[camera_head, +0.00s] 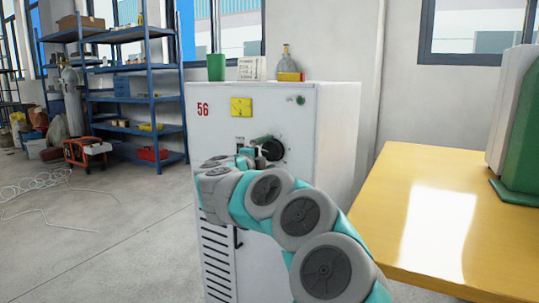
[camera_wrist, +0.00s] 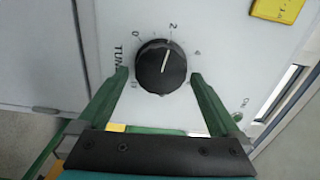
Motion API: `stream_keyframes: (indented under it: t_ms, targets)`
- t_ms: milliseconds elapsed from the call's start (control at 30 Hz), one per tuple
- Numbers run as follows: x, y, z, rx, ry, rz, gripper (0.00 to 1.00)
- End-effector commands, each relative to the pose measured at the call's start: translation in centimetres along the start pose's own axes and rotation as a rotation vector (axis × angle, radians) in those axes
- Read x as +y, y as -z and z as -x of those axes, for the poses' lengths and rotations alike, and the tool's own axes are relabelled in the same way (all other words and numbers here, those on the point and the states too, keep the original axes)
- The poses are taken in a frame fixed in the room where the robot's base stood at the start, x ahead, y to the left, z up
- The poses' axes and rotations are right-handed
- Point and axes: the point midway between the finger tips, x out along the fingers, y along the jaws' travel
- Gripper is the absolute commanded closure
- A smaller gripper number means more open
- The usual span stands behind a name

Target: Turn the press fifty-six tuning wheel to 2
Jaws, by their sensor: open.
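The tuning wheel is a round black knob (camera_wrist: 161,66) on the white front of the cabinet marked 56 (camera_head: 202,110). In the wrist view its white pointer line points up and slightly right, at or very close to the 2 (camera_wrist: 174,27). The 0 is to the left of it and the 4 to the right. My gripper (camera_wrist: 159,76) is open, its two green fingertips on either side of the knob with a narrow gap at each side. In the head view my arm partly hides the knob (camera_head: 271,149) and most of my gripper (camera_head: 257,150).
A yellow plate (camera_head: 241,107) and a small green button (camera_head: 300,100) are on the cabinet front. A green cup (camera_head: 216,67), a card (camera_head: 251,68) and a bottle (camera_head: 286,59) stand on top. A yellow table (camera_head: 400,215) is close on the right. Floor is open at left.

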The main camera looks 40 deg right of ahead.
Motion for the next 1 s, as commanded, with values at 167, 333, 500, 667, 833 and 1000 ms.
stream_keyframes:
  t_ms: [167, 333, 500, 667, 833, 1000]
  targets:
    - [0.0, -0.1, 2.6, -0.005, 0.0, -0.002, 0.0]
    - [0.1, -0.2, 5.5, -0.006, 0.001, 0.0, 0.0]
    - [0.0, 0.1, 6.8, 0.0, 0.001, -0.001, 0.0]
    - [0.0, 0.1, 6.8, 0.002, 0.001, -0.001, 0.0]
    - [0.0, 0.1, 6.8, 0.001, 0.001, 0.0, 0.0]
    - [0.0, 0.0, 6.8, -0.001, 0.001, 0.0, 0.0]
